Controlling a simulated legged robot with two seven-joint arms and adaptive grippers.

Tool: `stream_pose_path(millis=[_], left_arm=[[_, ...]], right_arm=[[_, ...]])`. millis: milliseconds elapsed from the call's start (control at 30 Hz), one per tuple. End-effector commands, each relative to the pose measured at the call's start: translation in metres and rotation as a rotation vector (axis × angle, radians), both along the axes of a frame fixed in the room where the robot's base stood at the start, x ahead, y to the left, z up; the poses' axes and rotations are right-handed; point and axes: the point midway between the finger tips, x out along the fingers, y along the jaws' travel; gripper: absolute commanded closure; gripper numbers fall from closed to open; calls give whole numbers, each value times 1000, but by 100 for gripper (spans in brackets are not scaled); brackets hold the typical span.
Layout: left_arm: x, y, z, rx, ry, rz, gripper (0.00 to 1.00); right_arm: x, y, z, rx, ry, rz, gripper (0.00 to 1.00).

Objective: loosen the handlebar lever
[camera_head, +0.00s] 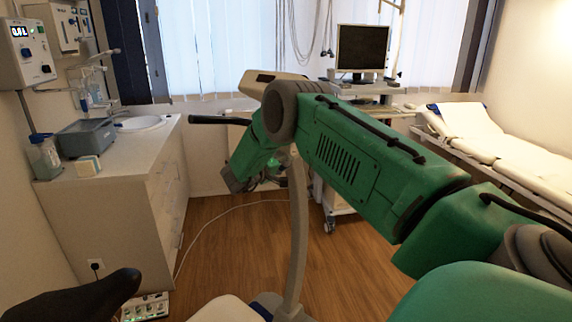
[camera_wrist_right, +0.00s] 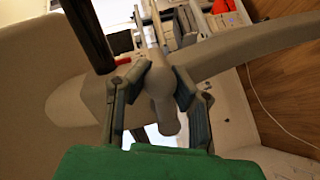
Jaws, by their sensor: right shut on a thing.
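The grey, rounded handlebar lever (camera_wrist_right: 160,88) is in the middle of the right wrist view. My right gripper (camera_wrist_right: 161,75) is shut on it, with one finger on each side. Its lower knob end sticks out between the fingers. A black handlebar grip (camera_wrist_right: 88,32) runs past at the upper left. In the head view the black handlebar grip (camera_head: 218,120) points left, below a beige console (camera_head: 270,80) that my green right arm partly covers. The lever is hidden there behind the arm. My left gripper is not in view.
A pale post (camera_head: 297,235) rises from the wooden floor. A counter with a sink (camera_head: 140,123) stands left, a monitor cart (camera_head: 360,52) behind, and a white couch (camera_head: 480,130) right. A dark rounded shape (camera_head: 80,297) fills the lower left. A cable (camera_head: 205,226) crosses the floor.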

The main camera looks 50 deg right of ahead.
Motion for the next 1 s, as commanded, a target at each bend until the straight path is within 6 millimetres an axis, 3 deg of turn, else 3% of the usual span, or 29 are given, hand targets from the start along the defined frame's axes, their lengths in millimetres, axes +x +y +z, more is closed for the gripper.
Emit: stream_pose_path(millis=[33,500,533,600,1000], left_arm=[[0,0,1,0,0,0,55],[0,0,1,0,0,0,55],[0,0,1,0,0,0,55],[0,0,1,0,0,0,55],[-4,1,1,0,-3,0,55]], right_arm=[[5,1,7,-7,-6,9,100],[6,1,7,-6,4,11,100],[7,1,7,-6,4,11,76],[6,1,7,-6,4,11,55],[2,8,5,-2,9,6,55]])
